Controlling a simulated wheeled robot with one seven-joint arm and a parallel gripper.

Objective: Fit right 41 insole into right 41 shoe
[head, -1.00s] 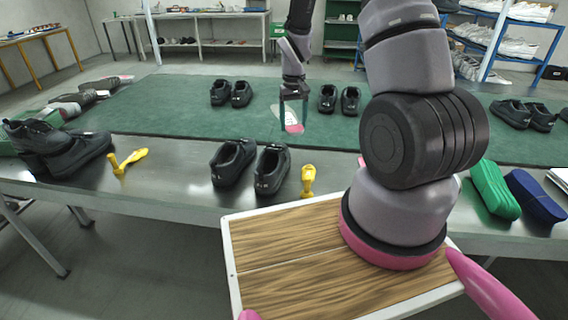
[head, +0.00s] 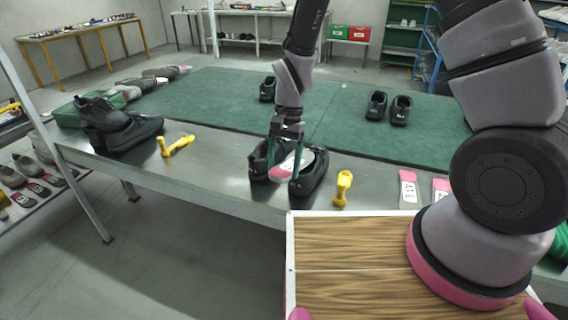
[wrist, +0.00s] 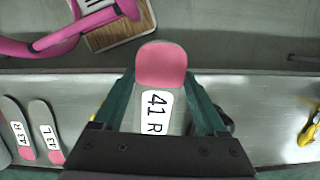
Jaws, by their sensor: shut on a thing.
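My gripper (head: 285,160) is shut on an insole (head: 289,167) with a pink heel, held over a pair of black shoes at the bench's front edge. In the wrist view the insole (wrist: 160,67) reads "41 R" and lies between the two dark green fingers, pink heel pointing out. The left black shoe (head: 259,166) of the pair is partly hidden behind the gripper. The right black shoe (head: 313,173) is close beside the insole; I cannot tell whether they touch. No size marks on these shoes are readable.
Yellow tools (head: 343,187) and (head: 176,146) lie on the metal bench (head: 222,165) either side of the pair. Insoles marked 43 R (wrist: 20,130) and 43 L (wrist: 46,132) lie nearby. Another black pair (head: 388,107) stands on the green mat (head: 340,125). Dark shoes (head: 120,125) are at left.

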